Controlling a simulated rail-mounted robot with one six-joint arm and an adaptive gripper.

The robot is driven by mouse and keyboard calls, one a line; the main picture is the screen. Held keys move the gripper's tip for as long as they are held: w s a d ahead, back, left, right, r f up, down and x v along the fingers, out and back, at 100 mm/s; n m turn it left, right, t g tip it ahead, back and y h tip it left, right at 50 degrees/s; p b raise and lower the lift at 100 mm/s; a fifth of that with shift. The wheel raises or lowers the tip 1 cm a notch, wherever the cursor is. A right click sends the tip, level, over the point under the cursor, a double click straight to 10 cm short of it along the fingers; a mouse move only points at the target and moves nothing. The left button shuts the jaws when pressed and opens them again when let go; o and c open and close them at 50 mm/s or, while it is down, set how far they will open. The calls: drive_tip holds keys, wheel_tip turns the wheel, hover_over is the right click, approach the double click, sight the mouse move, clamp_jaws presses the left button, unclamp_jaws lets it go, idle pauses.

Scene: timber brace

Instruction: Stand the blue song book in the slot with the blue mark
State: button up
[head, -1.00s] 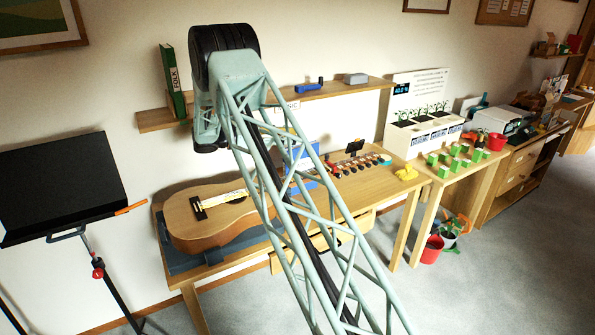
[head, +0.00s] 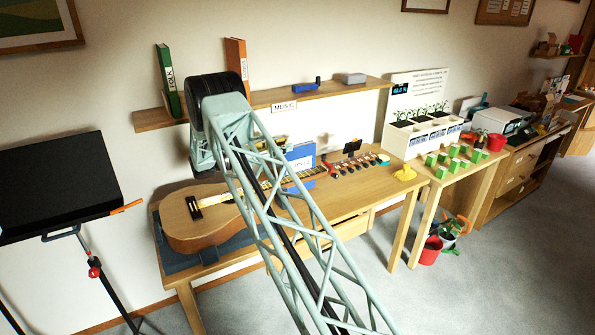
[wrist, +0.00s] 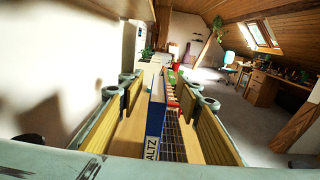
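The blue song book (head: 302,158) stands upright on the desk behind the guitar neck, partly covered by my arm. In the wrist view the blue book (wrist: 156,118) shows its spine, with a white label reading "ALTZ"; its lower end is cut off by my gripper's body. My gripper (wrist: 160,88) is open, with one padded finger on each side of the book in the picture and gaps between. I cannot tell how far ahead the book is. In the head view my gripper is mostly hidden behind my arm. I cannot make out a blue-marked slot.
A wall shelf (head: 335,88) holds a green FOLK book (head: 168,82), an orange book (head: 237,66) and small items. A guitar (head: 195,222) lies on the desk (head: 345,200). A black music stand (head: 60,185) is at left. Small instruments and a yellow object (head: 404,173) sit farther right.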

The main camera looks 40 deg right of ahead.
drive_tip(key=shift+f, duration=0.1)
drive_tip(key=b, duration=0.2)
approach(298, 157)
drive_tip(key=d+f, duration=0.2)
drive_tip(key=d, duration=0.1)
drive_tip(key=shift+w+d+r, duration=0.25)
drive_tip(key=shift+d+r, duration=0.15)
drive_tip(key=shift+d, duration=0.4)
drive_tip(key=shift+d, duration=0.1)
drive_tip(key=shift+s+d+b, duration=0.2)
drive_tip(key=shift+d, duration=0.8)
drive_tip(key=shift+s+d+b, duration=0.2)
drive_tip(key=shift+d, duration=0.8)
drive_tip(key=shift+s+d+b, duration=0.2)
drive_tip(key=shift+d, duration=0.8)
clamp_jaws()
